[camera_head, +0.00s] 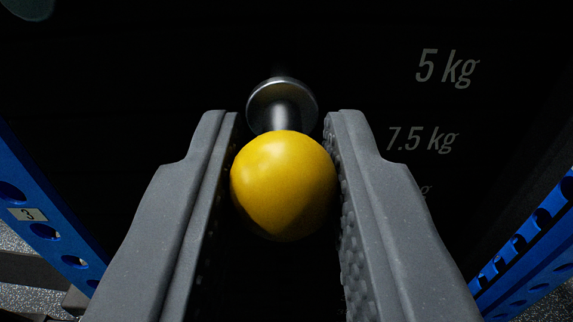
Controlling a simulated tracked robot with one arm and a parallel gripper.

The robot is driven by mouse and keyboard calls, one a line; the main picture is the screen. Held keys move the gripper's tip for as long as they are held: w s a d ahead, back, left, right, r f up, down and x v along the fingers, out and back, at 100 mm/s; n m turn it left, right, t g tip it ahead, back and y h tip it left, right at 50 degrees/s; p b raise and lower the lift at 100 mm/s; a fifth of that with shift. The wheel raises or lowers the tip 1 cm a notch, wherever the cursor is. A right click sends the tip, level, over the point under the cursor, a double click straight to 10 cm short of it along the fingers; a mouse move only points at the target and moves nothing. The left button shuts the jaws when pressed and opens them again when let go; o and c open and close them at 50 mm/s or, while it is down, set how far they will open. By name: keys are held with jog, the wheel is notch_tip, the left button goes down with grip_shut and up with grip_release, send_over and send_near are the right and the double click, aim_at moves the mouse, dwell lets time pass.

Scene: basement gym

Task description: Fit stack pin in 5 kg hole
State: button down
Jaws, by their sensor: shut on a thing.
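The stack pin has a yellow ball knob (283,186) and a metal shaft with a round collar (283,103). My gripper (284,150) is shut on the yellow knob, with one grey finger on each side. The shaft points away from me toward the dark weight stack (360,60). The label "5 kg" (447,69) is at the upper right, above and to the right of the pin. The label "7.5 kg" (422,139) is lower, nearer the knob's height. The pin's tip and the holes are hidden or too dark to tell, so I cannot tell whether the pin is in a hole.
A blue perforated upright (45,205) with a "3" tag stands at the left. Another blue perforated upright (530,250) stands at the right. Speckled floor shows at the lower corners.

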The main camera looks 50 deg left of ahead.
aim_at(279, 102)
jog(key=shift+x, duration=1.45)
jog(key=shift+a+p, duration=0.1)
jog(key=shift+p, duration=0.25)
jog(key=c, duration=1.1)
grip_release()
jog(key=shift+w, duration=0.1)
jog(key=shift+c, duration=0.2)
jog(key=p+v, duration=0.2)
jog(key=v, duration=1.1)
jog(key=shift+s+d, duration=0.25)
jog(key=shift+d, duration=0.05)
jog(key=shift+f, duration=0.15)
